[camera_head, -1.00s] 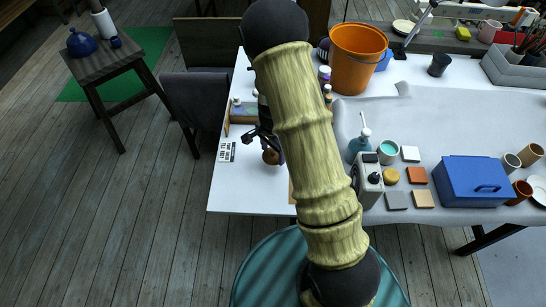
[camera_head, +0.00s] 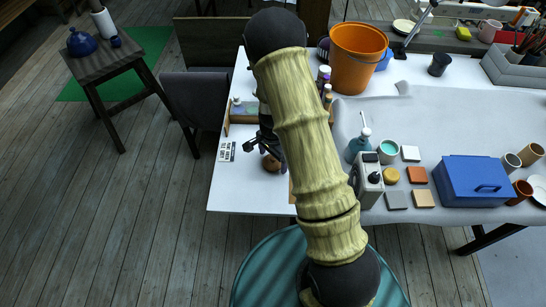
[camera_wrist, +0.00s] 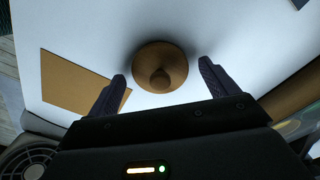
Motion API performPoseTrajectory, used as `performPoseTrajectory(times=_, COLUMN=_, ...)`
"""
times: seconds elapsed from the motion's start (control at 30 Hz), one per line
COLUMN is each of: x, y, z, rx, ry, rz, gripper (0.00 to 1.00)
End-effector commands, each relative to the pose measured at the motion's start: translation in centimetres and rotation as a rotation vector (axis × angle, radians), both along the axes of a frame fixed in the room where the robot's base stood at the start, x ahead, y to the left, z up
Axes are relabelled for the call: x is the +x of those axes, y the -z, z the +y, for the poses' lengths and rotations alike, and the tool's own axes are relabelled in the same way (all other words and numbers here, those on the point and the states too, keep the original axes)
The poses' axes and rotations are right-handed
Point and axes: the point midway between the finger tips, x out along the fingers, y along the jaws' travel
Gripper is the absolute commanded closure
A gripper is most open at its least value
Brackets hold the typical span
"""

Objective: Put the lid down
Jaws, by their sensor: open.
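The lid (camera_wrist: 160,64) is a round brown disc with a knob on top. It lies on the white table (camera_head: 235,190), knob up. In the head view the lid (camera_head: 271,163) shows beside my arm, near the table's front left part. My gripper (camera_wrist: 162,78) is open, with one dark finger on each side of the lid's near edge and gaps between the fingers and the lid. In the head view my gripper (camera_head: 262,146) is just behind the lid, partly hidden by my arm.
A tan square (camera_wrist: 80,78) lies left of the lid in the wrist view. A printed card (camera_head: 226,152) lies on the table to the left. A wooden rack (camera_head: 240,117) with bottles stands behind. A grey device (camera_head: 367,180) and blue box (camera_head: 474,181) stand to the right.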

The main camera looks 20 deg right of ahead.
Motion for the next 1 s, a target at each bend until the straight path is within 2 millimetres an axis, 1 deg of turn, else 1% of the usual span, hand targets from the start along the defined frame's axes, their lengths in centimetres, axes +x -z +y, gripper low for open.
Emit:
performPoseTrajectory(times=0.13, x=0.0, y=-0.3, z=0.0, rx=0.0, ry=0.0, rz=0.0, gripper=0.14)
performPoseTrajectory(times=0.27, x=0.1, y=-1.1, z=0.0, rx=-0.001, ry=0.0, rz=-0.003, gripper=0.14)
performPoseTrajectory(times=0.37, x=0.1, y=-2.5, z=0.0, rx=0.0, ry=0.0, rz=-0.004, gripper=0.14)
performPoseTrajectory(times=0.7, x=0.1, y=-9.1, z=0.0, rx=0.0, ry=-0.001, rz=-0.005, gripper=0.14)
performPoseTrajectory(times=0.8, x=0.1, y=-10.8, z=0.0, rx=0.0, ry=-0.001, rz=-0.004, gripper=0.14)
performPoseTrajectory(times=0.9, x=0.1, y=-11.8, z=0.0, rx=0.0, ry=0.0, rz=-0.003, gripper=0.14)
performPoseTrajectory(times=1.0, x=0.0, y=-12.2, z=0.0, rx=0.0, ry=0.0, rz=-0.001, gripper=0.14)
